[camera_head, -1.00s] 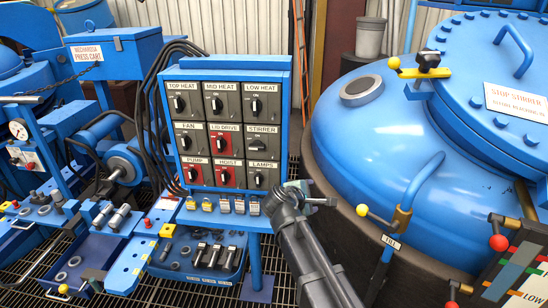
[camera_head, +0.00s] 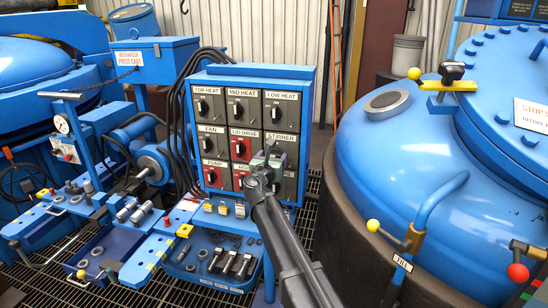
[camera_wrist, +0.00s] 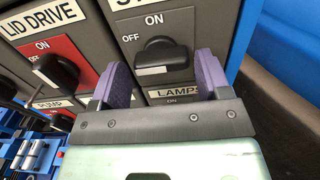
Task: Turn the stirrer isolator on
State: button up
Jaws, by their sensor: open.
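The stirrer isolator (camera_wrist: 162,55) is a black rotary knob on a dark grey plate, with ON above it and OFF to its left. Its handle lies across, with the white mark towards the OFF side. In the head view its STIRRER label (camera_head: 282,138) shows on the right of the panel's middle row; my gripper hides much of the knob there. My gripper (camera_wrist: 163,74) is open, its purple fingers on either side of the knob and just below it in the wrist view, apart from it. My gripper (camera_head: 266,162) is close to the panel in the head view.
The lid drive switch (camera_wrist: 56,72) on a red plate sits left of the stirrer. The LAMPS label (camera_wrist: 176,92) is just below, partly hidden by my gripper. A large blue furnace vessel (camera_head: 390,150) stands to the right.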

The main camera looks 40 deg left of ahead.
jog(key=shift+x, duration=0.8)
jog(key=shift+d, duration=0.1)
jog(key=c, duration=0.6)
jog(key=shift+c, duration=0.2)
